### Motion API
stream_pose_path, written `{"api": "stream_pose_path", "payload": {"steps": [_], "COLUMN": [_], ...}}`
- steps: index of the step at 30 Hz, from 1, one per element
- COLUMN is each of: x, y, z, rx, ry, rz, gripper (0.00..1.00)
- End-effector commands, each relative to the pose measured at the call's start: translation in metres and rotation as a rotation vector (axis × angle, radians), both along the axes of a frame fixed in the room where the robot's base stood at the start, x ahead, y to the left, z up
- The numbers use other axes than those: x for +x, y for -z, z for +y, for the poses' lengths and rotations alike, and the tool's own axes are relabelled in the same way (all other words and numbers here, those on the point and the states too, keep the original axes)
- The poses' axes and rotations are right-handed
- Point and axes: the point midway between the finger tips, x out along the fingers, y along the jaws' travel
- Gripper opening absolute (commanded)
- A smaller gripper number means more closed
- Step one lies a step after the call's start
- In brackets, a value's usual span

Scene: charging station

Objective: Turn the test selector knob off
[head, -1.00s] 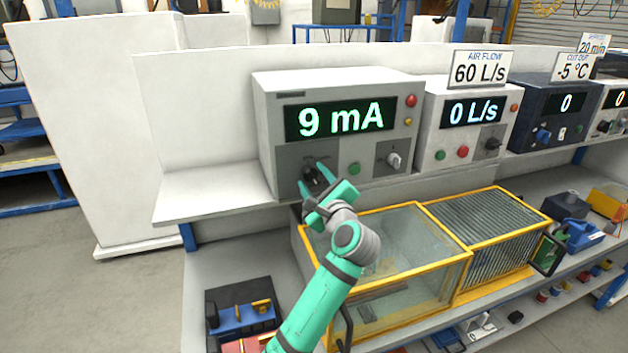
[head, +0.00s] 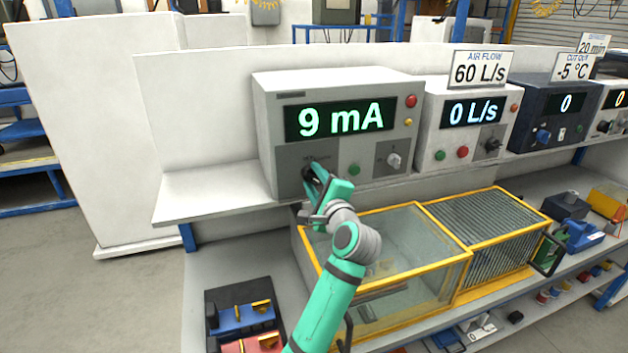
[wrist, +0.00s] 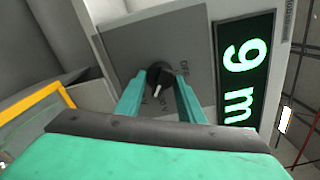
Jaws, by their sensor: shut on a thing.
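The black selector knob (wrist: 160,80) sits on a grey panel at the lower left of the white instrument (head: 345,125), whose display (head: 340,119) reads 9 mA. My gripper (head: 314,175) is at this knob and is shut on it. In the wrist view its two green fingers (wrist: 159,92) lie on either side of the knob. A white pointer mark shows on the knob, and small lettering, partly "OFF", is on the panel around it. In the head view the gripper hides most of the knob.
A second knob (head: 393,160), a green button (head: 354,170) and a red button (head: 411,101) are on the same instrument. Other instruments (head: 470,120) stand to the right. A yellow-framed glass tank (head: 385,265) is on the shelf below, close to my arm.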

Motion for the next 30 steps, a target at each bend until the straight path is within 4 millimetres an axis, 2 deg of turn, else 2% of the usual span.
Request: {"api": "stream_pose_path", "payload": {"steps": [30], "x": [-0.0001], "y": [-0.0011], "z": [-0.0009], "rx": [-0.921], "ry": [-0.002], "rz": [-0.293], "gripper": [0.13]}}
